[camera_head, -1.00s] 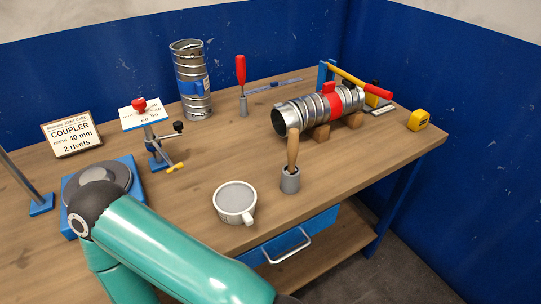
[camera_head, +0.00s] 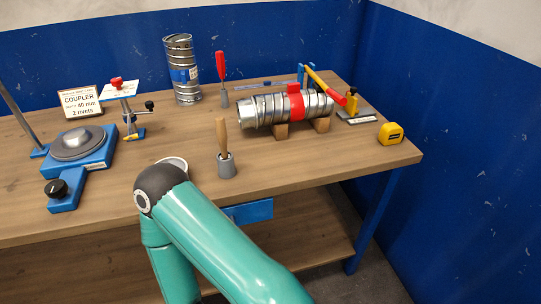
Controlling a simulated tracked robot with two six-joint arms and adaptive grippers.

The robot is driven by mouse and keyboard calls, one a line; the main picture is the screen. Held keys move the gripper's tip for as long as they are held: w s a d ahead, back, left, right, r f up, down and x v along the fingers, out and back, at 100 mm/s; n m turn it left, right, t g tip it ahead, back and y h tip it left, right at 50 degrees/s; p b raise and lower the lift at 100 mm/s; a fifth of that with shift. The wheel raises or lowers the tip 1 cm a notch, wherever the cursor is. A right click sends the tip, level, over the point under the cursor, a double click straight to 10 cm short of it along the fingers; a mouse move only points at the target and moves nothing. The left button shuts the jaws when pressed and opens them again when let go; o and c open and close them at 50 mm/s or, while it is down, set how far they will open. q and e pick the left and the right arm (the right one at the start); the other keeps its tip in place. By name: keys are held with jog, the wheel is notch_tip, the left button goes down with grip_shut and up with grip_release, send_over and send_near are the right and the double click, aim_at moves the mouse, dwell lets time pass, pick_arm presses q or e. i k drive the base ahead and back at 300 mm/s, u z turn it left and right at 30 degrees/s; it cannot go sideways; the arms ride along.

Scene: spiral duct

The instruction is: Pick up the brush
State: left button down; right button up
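The brush (camera_head: 221,138) stands upright with its wooden handle up in a small grey holder (camera_head: 226,168) near the front edge of the table. Its lower end is hidden inside the holder. A teal arm link of mine fills the lower middle of the view, in front of the table edge and left of the holder at its upper end. Neither of my grippers shows in this view.
A spiral duct (camera_head: 262,109) with a red band lies on wooden blocks behind the brush. A white cup (camera_head: 177,162) is mostly hidden behind my arm. A yellow tape measure (camera_head: 390,133) lies at the right edge. Bare tabletop (camera_head: 290,162) lies right of the holder.

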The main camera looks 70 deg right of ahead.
aim_at(221, 126)
jog(key=z, duration=0.05)
jog(key=k, duration=0.5)
jog(key=z, duration=0.55)
jog(key=i, duration=0.3)
jog(key=z, duration=0.65)
jog(key=k, duration=0.9)
jog(key=z, duration=0.15)
jog(key=i, duration=1.25)
jog(key=u, duration=0.05)
